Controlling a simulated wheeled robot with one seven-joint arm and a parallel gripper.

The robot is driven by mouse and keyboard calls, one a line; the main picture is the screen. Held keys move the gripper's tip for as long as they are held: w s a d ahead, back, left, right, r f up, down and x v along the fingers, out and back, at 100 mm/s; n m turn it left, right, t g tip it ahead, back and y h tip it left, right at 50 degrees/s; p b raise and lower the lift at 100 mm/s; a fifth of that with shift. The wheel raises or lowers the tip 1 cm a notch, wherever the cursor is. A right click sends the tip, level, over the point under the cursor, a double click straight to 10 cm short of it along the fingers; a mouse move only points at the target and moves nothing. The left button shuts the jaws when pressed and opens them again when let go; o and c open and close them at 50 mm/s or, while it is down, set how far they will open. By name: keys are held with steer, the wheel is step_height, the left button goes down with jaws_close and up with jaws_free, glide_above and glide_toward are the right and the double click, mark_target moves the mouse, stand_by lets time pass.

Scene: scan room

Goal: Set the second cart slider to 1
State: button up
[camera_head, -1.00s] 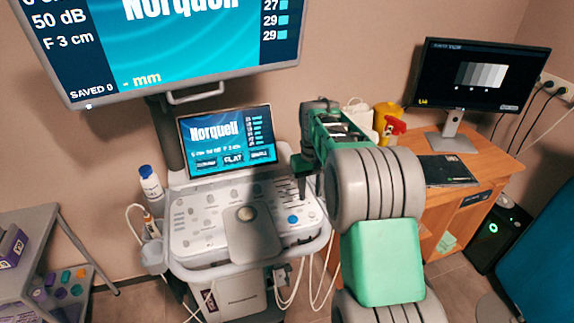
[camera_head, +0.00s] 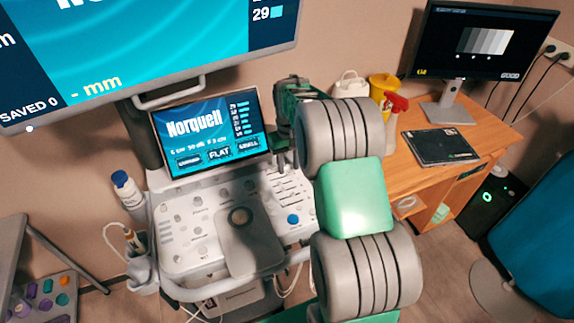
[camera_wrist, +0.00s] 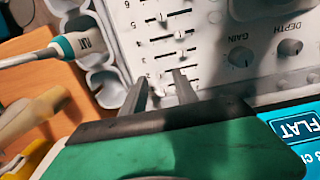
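The ultrasound cart's control panel (camera_head: 184,240) carries a bank of short slider slots (camera_head: 292,188) at its upper right. In the wrist view the slider slots (camera_wrist: 174,36) lie as dark parallel lines with small light knobs and tiny numbers; which number each knob stands at is too small to tell. My gripper (camera_wrist: 160,78) is open, its two dark fingers apart over the lower end of the slider bank. The slots nearest the fingers are partly hidden. In the head view my gripper (camera_head: 281,158) is at the panel's top right corner, largely hidden by my arm.
The cart's small screen (camera_head: 208,131) stands behind the panel, close to my gripper. GAIN (camera_wrist: 241,57) and DEPTH (camera_wrist: 290,47) knobs sit beside the sliders. A probe (camera_wrist: 75,45) hangs at the panel's edge. A wooden desk (camera_head: 492,140) stands to the right.

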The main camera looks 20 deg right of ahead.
steer(key=shift+f, duration=0.9)
jaws_close()
stand_by(0.7)
